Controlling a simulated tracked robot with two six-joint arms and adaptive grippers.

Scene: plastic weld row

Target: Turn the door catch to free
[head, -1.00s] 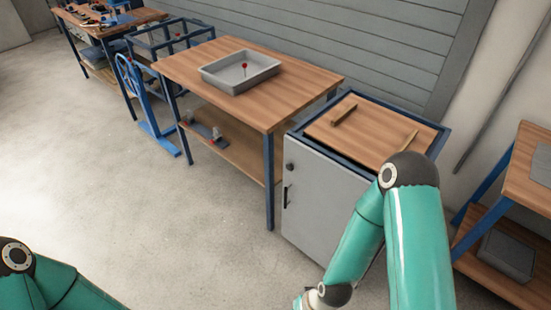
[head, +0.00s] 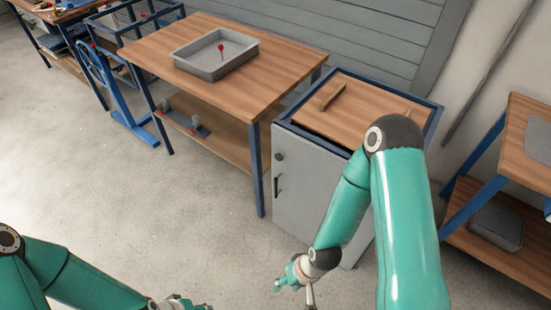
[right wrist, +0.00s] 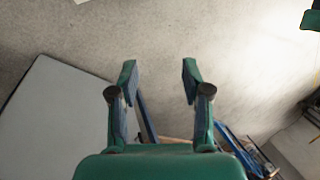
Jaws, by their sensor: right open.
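The grey cabinet door (head: 305,195) is shut, with a small dark round catch (head: 279,156) near its upper left edge. A dark upright handle (head: 277,186) sits below the catch. Which way the catch is turned is too small to tell. My right gripper (head: 294,287) is in front of the door, low and apart from the catch. In the right wrist view, its two fingers (right wrist: 160,80) stand apart with nothing between them, and a pale panel, likely the cabinet door (right wrist: 65,120), lies to the left. My left gripper (head: 180,304) is partly cut off at the bottom edge.
The cabinet's wooden top (head: 365,108) holds a small wooden bar (head: 333,96). A workbench (head: 270,80) with a grey tray (head: 216,55) stands left of the cabinet. Another bench (head: 520,155) is at the right. The floor (head: 150,220) in front is clear.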

